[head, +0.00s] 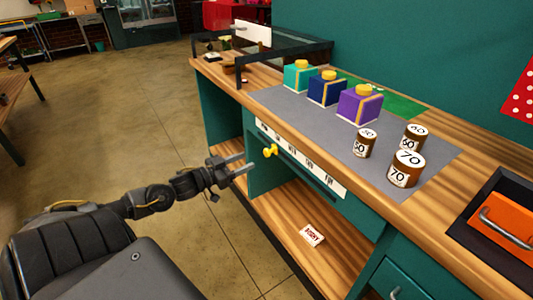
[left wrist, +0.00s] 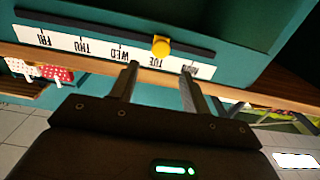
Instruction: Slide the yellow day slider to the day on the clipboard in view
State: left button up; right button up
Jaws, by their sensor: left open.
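The yellow day slider (head: 268,151) is a round knob on a dark rail along the teal front of the bench. It also shows in the left wrist view (left wrist: 161,45), beside TUE. The white day strip (left wrist: 62,43) appears upside down there, with FRI at left and the MON end at right. My left gripper (head: 248,163) is open and empty, just short of the knob. In the left wrist view its fingertips (left wrist: 160,69) point at the strip, with the knob beyond the gap between them. I cannot make out a clipboard with a readable day. My right gripper is out of view.
Teal, navy and purple boxes (head: 360,104) and several numbered brown cylinders (head: 405,169) stand on the grey mat (head: 290,98). A small lettered card (head: 312,235) lies on the lower shelf. An orange handled piece (head: 505,228) is at right. The floor at left is clear.

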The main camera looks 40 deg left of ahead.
aim_at(265, 153)
pick_arm(q)
jog(key=x, duration=1)
jog(key=shift+s, duration=0.1)
grip_shut()
